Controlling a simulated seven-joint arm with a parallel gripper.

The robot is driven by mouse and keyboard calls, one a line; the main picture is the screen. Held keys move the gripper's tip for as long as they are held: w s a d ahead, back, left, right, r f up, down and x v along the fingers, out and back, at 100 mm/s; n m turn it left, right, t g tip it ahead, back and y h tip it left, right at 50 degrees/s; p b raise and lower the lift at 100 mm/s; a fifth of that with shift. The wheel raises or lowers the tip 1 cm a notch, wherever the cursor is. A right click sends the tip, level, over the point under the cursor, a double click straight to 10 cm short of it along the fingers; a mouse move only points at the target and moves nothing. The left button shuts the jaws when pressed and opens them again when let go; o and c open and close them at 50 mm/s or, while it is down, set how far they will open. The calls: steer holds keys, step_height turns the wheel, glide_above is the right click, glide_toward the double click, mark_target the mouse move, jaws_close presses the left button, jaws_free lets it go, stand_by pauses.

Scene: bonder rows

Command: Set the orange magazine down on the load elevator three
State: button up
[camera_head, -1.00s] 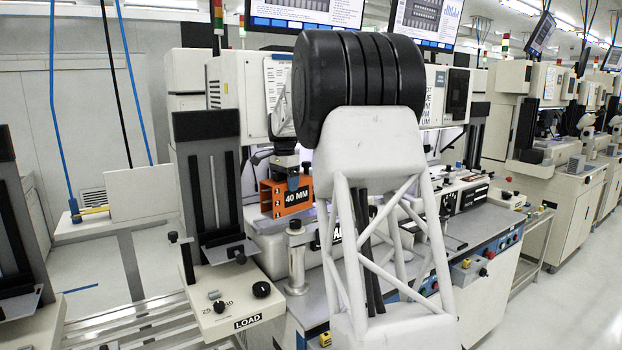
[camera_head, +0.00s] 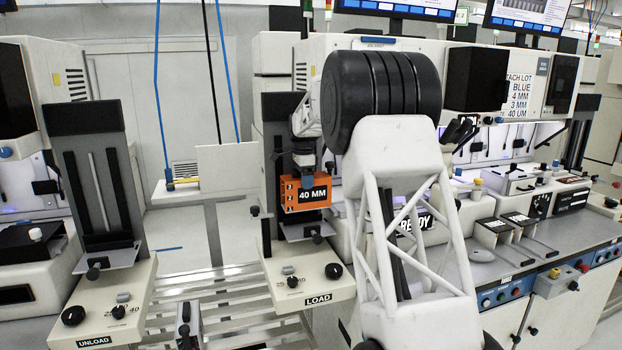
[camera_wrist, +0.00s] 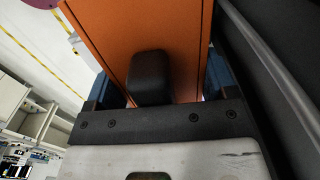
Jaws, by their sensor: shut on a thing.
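The orange magazine (camera_head: 290,190), labelled 40 MM, is held upright in my gripper (camera_head: 308,180), whose blue fingers show at its top. In the wrist view the orange magazine (camera_wrist: 135,30) fills the space between the blue fingers of my gripper (camera_wrist: 160,85). The load elevator (camera_head: 318,298), marked LOAD, has a dark upright column behind the magazine and a small grey platform (camera_head: 300,232) just below it. A narrow gap seems to show between magazine and platform; contact cannot be told. I read no elevator number.
An elevator marked UNLOAD (camera_head: 95,341) stands to the left, its grey platform (camera_head: 108,257) bare. Knobs (camera_head: 333,270) sit on the load elevator's front base. A bonder machine with a worktop (camera_head: 500,262) is close on the right. A slatted rack (camera_head: 225,300) lies between the elevators.

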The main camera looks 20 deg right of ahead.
stand_by(0.5)
steer(key=shift+f, duration=2.3)
steer(key=shift+f, duration=0.25)
steer(key=shift+f, duration=1.05)
steer(key=shift+f, duration=0.85)
stand_by(0.4)
steer(key=o, duration=1.3)
